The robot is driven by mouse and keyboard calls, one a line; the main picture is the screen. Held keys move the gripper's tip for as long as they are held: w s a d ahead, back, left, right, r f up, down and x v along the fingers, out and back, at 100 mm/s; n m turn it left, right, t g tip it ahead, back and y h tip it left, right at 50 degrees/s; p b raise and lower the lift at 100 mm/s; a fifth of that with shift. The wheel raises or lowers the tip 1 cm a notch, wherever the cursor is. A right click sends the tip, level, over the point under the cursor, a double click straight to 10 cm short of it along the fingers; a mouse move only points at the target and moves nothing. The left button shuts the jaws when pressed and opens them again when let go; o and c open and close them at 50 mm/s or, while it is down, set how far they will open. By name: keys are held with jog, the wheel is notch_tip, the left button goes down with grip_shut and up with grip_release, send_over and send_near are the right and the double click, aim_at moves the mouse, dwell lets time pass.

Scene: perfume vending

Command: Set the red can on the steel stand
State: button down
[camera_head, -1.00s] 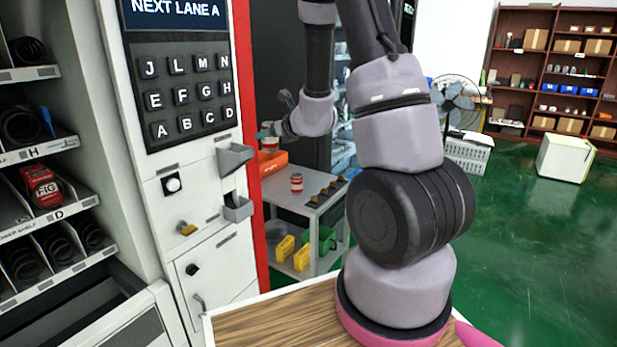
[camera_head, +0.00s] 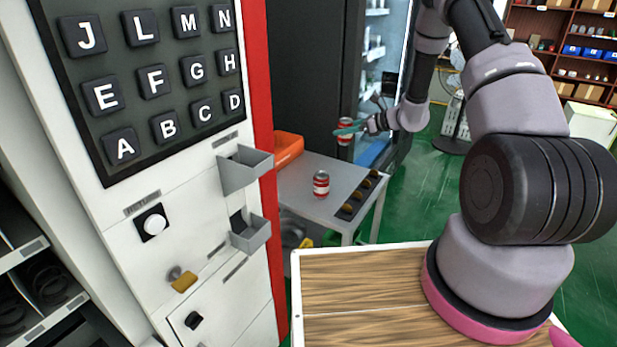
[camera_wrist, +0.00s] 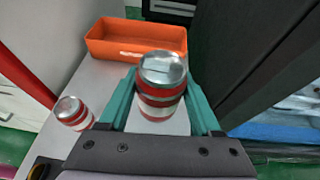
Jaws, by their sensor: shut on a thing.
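My gripper (camera_head: 352,129), with teal fingers, is shut on a red can (camera_wrist: 162,75) with a silver lid and a pale band. The held can also shows in the head view (camera_head: 345,132), upright, beyond the far right part of the grey steel stand (camera_head: 292,184). In the wrist view the stand's pale top (camera_wrist: 98,78) lies below and left of the held can. Its height over the stand is hard to tell. A second red-and-white can (camera_head: 321,184) stands upright on the stand, left of my gripper in the wrist view (camera_wrist: 73,113).
An orange bin (camera_head: 288,147) sits at the stand's back left; the wrist view shows it empty (camera_wrist: 137,40). A dark strip with several yellowish pieces (camera_head: 362,194) lies along the stand's right edge. A vending machine (camera_head: 160,190) stands left, a dark glass-front cabinet (camera_head: 318,80) behind.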

jog(key=n+g+y, duration=0.1)
send_over(341, 174)
notch_tip(341, 174, down, 8)
jog(key=shift+s+f, duration=0.1)
jog(key=shift+f, duration=2.2)
jog(key=shift+f, duration=0.15)
jog(key=shift+c, duration=0.4)
grip_release()
